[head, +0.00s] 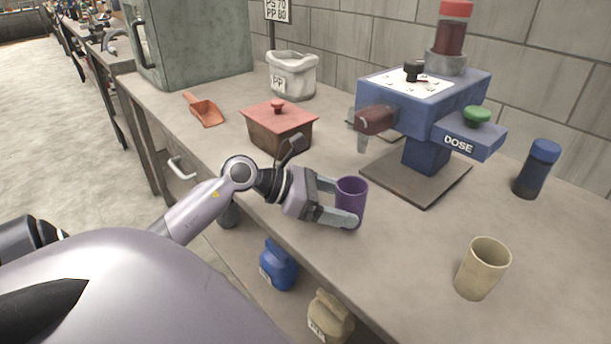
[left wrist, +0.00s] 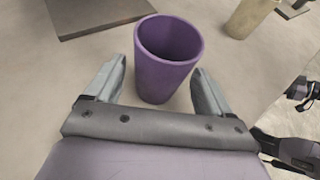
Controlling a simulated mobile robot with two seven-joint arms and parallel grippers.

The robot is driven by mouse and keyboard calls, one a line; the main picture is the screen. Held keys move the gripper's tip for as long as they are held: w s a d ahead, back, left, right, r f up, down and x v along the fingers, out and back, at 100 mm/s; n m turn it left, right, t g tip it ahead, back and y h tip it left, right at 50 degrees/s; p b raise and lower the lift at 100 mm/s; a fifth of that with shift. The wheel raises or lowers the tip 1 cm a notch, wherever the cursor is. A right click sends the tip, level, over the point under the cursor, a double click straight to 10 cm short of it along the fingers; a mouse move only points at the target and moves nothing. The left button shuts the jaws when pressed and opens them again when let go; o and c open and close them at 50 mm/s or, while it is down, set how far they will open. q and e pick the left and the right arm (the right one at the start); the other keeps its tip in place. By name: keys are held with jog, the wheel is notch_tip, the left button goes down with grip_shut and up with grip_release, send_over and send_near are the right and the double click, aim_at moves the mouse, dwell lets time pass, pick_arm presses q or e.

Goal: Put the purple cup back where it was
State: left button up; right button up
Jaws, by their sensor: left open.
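The purple cup (head: 352,195) stands upright on the workbench, near its front edge and in front of the blue dosing machine. In the left wrist view the cup (left wrist: 168,58) stands between the two fingers, with a visible gap on each side. My left gripper (head: 345,203) is open around the cup, one finger behind it and one in front. The fingers also show in the left wrist view (left wrist: 160,88). The near finger hides the lower part of the cup in the head view. My right gripper is not clearly seen in the head view.
A beige cup (head: 482,268) and a dark blue jar (head: 537,170) stand to the right. The blue machine (head: 428,115) stands on a plate behind the purple cup.

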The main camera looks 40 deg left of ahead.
pick_arm(q)
jog(key=v, duration=0.8)
jog(key=shift+s+a+r+b, duration=0.3)
jog(key=shift+s+a, duration=0.1)
jog(key=shift+s, duration=0.1)
